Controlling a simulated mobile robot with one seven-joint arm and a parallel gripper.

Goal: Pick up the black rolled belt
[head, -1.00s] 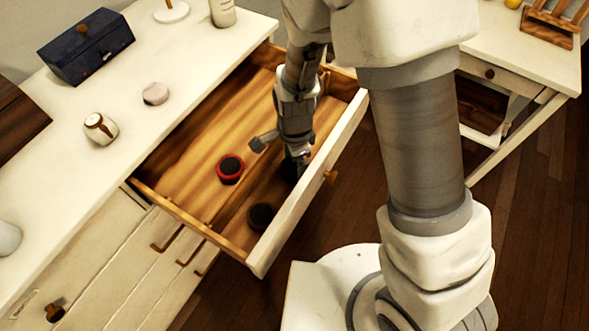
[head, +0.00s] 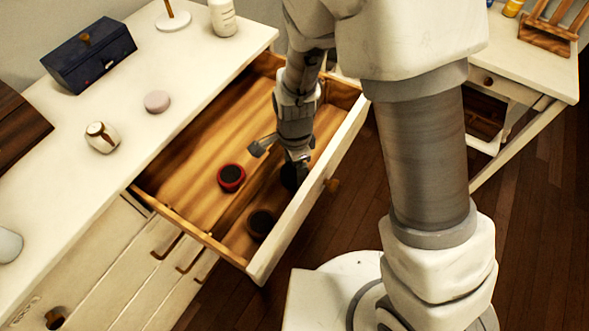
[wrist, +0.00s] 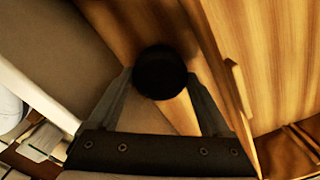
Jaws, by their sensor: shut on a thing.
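The black rolled belt (wrist: 160,72) appears as a dark round shape between the fingertips in the wrist view. My gripper (wrist: 160,80) is shut on it, with one finger on each side. In the head view my gripper (head: 297,170) reaches down into the open drawer near its front wall, and the dark roll (head: 289,177) shows partly behind it. I cannot tell whether the roll touches the drawer floor. Another black round roll (head: 260,223) lies nearer the drawer's near corner. A red-rimmed roll with a dark top (head: 231,177) lies left of my gripper.
The wooden drawer (head: 190,190) is pulled out from a white dresser (head: 60,150). Its white front panel (head: 310,195) stands close to my gripper. A dark blue box (head: 88,55), a striped jar (head: 101,137) and a pink round item (head: 157,101) stand on top.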

